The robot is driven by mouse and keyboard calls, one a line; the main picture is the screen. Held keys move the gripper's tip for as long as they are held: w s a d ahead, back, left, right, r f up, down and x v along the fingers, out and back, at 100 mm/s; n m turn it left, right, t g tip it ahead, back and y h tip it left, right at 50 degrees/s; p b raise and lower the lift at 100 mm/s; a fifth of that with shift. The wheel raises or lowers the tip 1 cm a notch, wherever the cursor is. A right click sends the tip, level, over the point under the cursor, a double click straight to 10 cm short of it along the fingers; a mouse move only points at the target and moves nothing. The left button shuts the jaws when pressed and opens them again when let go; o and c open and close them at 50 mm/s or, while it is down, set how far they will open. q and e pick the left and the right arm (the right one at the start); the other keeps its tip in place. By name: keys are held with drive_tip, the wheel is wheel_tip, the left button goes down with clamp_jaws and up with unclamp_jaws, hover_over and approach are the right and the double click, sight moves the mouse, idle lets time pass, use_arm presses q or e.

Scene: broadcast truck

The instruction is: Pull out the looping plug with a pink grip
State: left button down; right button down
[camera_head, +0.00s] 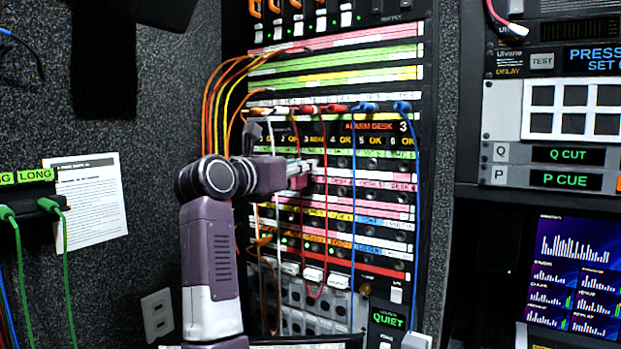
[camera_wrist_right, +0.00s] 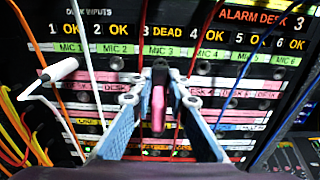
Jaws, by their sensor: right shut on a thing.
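My right gripper (camera_head: 308,166) reaches in front of the patch panel (camera_head: 385,265). In the right wrist view, its two blue-grey fingers (camera_wrist_right: 158,98) are closed around a plug with a pink grip (camera_wrist_right: 158,110). A bit of the pink grip (camera_head: 298,182) also shows at the fingertips in the head view. The plug stands in front of the label rows below the "3 DEAD" display (camera_wrist_right: 163,32). Its tip is hidden, so I cannot tell whether it sits in a jack. My left gripper is not in view.
Red cables (camera_head: 326,200), a blue cable (camera_head: 353,210) and orange cables (camera_head: 207,110) hang across the panel close to my gripper. A white plug (camera_wrist_right: 50,80) juts out at the left in the wrist view. Green cables (camera_head: 68,280) hang on the left wall.

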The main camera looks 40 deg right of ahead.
drive_tip(key=shift+a, duration=0.1)
drive_tip(key=shift+b+v, duration=0.4)
drive_tip(key=shift+v, duration=1.3)
drive_tip(key=shift+v, duration=1.5)
